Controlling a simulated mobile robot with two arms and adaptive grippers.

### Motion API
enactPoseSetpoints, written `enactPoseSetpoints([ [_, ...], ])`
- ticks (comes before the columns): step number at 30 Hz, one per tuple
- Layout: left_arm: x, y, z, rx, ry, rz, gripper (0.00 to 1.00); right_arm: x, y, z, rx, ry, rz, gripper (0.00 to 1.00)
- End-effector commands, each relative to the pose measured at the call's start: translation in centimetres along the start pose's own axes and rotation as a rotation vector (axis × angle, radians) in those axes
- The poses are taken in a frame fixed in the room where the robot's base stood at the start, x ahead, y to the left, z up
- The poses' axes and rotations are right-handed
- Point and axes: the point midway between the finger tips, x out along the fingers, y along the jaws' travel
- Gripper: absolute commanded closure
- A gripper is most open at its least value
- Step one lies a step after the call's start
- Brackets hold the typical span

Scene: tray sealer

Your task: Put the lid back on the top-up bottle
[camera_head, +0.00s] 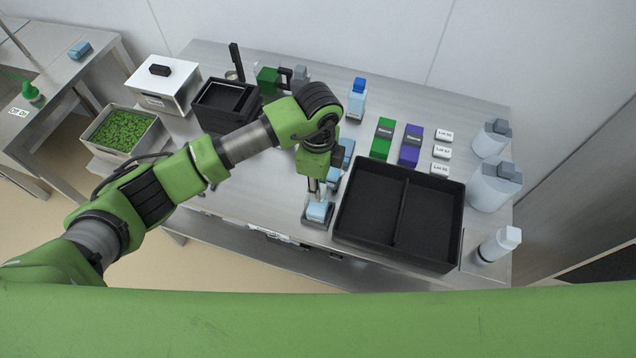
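I cannot tell for sure which container is the top-up bottle. A light-blue bottle with a blue cap (357,101) stands upright at the back middle of the table. No loose lid can be made out with certainty. My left gripper (317,190) points down just above a light-blue block (318,212) in a small dark tray (317,223); whether its fingers touch the block is unclear. My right gripper is out of view.
A black two-part tray (455,225) lies right of my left gripper. Green and purple blocks (410,147) and white lot labels (441,151) lie behind it.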

Motion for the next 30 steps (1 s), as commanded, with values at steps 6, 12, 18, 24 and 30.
enactPoseSetpoints([
  [6, -0.07, 0.00, 0.03, 0.000, 0.000, 0.000, 0.86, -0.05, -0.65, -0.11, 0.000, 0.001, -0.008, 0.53],
  [12, -0.06, 0.00, 0.03, 0.000, 0.000, 0.000, 0.86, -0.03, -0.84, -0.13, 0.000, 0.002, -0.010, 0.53],
  [18, -0.04, 0.00, 0.02, 0.000, 0.000, 0.000, 0.86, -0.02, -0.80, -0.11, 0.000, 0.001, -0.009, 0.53],
  [24, -0.04, 0.00, 0.03, 0.000, 0.000, 0.000, 0.86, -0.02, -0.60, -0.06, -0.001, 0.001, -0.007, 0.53],
  [30, 0.13, 0.01, 0.03, 0.000, 0.000, 0.000, 0.86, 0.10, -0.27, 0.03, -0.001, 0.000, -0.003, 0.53],
])
